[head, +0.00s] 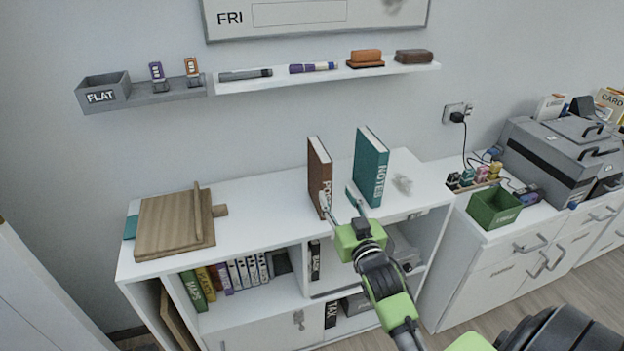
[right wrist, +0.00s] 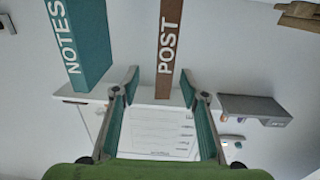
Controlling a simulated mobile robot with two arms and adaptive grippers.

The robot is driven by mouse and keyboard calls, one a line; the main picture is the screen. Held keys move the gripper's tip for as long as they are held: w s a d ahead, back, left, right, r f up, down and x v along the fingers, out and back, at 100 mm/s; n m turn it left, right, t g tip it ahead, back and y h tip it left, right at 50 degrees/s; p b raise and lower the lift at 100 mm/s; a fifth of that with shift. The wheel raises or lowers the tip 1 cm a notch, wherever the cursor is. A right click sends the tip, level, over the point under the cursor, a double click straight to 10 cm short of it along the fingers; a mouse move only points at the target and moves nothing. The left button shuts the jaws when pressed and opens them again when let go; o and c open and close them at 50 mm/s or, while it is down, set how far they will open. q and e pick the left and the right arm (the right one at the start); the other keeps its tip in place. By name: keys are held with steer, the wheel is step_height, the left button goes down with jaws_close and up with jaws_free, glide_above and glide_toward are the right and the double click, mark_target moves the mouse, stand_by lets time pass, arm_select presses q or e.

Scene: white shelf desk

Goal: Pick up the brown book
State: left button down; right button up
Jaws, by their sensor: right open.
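The brown book (head: 319,177), lettered POST, stands upright on the white shelf desk top (head: 262,205). It also shows in the right wrist view (right wrist: 169,48), with its spine toward the camera. My right gripper (head: 338,200) is open in front of the book. In the right wrist view its two fingertips (right wrist: 158,78) lie to either side of the brown spine's lower end; I cannot tell whether they touch it. My left gripper is not in view.
A teal NOTES book (head: 371,168) stands just right of the brown book. A wooden stand (head: 173,224) is on the left of the desk top. A wall ledge (head: 325,75) with markers and erasers hangs above. A green bin (head: 494,208) sits on the right cabinet.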

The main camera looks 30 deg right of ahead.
mark_target(329, 185)
steer(key=x, duration=0.8)
steer(key=shift+w+a+p, duration=0.1)
steer(key=shift+p, duration=0.2)
steer(key=x, duration=0.3)
steer(key=p+x, duration=0.1)
steer(key=shift+w+a+r, duration=0.25)
steer(key=shift+w+r, duration=0.1)
steer(key=shift+w, duration=0.1)
steer(key=shift+w+d, duration=0.1)
steer(key=shift+w, duration=0.15)
steer(key=shift+c, duration=0.3)
jaws_close()
steer(key=shift+r, duration=0.1)
